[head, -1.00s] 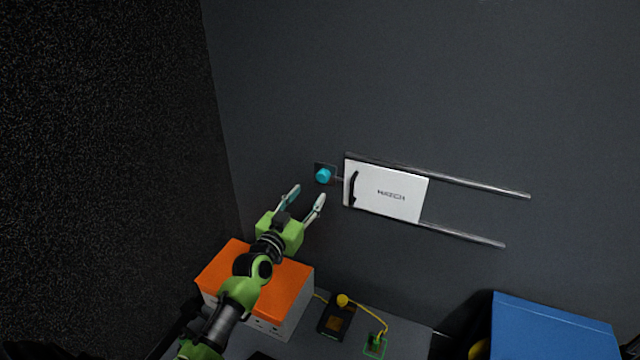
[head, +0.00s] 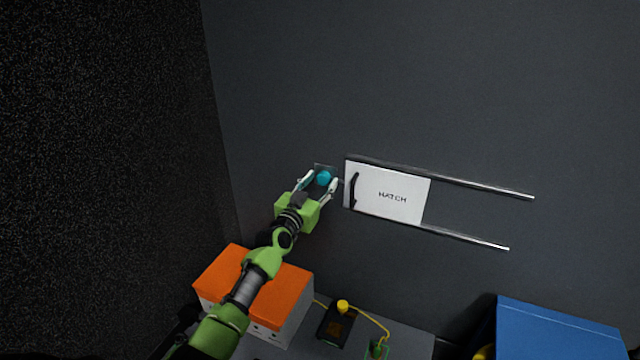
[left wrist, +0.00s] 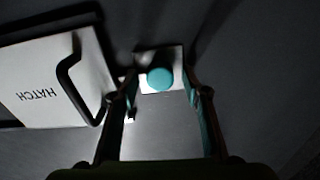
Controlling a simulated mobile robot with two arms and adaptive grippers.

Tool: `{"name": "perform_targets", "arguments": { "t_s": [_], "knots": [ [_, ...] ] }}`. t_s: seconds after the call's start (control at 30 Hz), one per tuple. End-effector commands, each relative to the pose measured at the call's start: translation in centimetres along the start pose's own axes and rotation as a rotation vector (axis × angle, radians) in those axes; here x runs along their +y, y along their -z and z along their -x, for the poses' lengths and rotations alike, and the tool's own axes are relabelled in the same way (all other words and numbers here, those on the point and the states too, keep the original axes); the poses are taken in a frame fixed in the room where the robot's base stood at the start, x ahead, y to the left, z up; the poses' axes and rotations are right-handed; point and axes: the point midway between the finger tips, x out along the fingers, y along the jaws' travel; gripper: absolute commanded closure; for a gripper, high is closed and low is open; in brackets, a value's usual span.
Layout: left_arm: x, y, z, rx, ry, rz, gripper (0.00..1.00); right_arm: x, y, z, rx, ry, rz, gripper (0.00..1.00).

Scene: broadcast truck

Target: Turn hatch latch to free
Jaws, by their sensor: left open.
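The hatch latch is a round teal knob (head: 323,178) on a small plate on the dark wall, just left of the hatch. The white hatch panel (head: 392,197) is marked HATCH and has a black handle (head: 354,190) on its left side. My left gripper (head: 319,183) is open, with its fingers on either side of the knob in the head view. In the left wrist view the knob (left wrist: 160,78) shows between and beyond the two fingers (left wrist: 163,100). I cannot tell whether the fingers touch it. My right gripper is not in view.
Two metal rails (head: 480,188) run above and below the hatch panel and extend right. Below, an orange-topped box (head: 222,272), a yellow-knobbed device (head: 340,318) with a cable, and a blue box (head: 555,330) stand low. The wall around the latch is clear.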

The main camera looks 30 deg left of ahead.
Motion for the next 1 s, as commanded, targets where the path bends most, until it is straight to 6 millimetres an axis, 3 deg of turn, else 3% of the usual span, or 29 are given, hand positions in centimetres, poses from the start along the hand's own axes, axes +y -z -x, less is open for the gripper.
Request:
{"name": "perform_targets", "arguments": {
  "t_s": [0.03, 0.17, 0.2, 0.63, 1.0],
  "knots": [
    [-0.02, 0.01, 0.01, 0.0, 0.0, 0.0, 0.57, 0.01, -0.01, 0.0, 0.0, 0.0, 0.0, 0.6],
    [-0.02, 0.0, 0.02, 0.0, 0.0, 0.0, 0.91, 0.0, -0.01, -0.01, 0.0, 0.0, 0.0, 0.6],
    [-0.02, 0.0, 0.02, 0.0, 0.0, 0.0, 0.96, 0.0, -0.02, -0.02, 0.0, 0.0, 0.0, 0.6],
    [-0.02, -0.01, 0.04, 0.0, 0.0, 0.063, 0.96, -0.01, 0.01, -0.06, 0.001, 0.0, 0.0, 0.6],
    [-0.03, -0.02, 0.04, 0.0, 0.0, 0.347, 0.96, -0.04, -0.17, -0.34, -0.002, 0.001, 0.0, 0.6]
  ]
}}
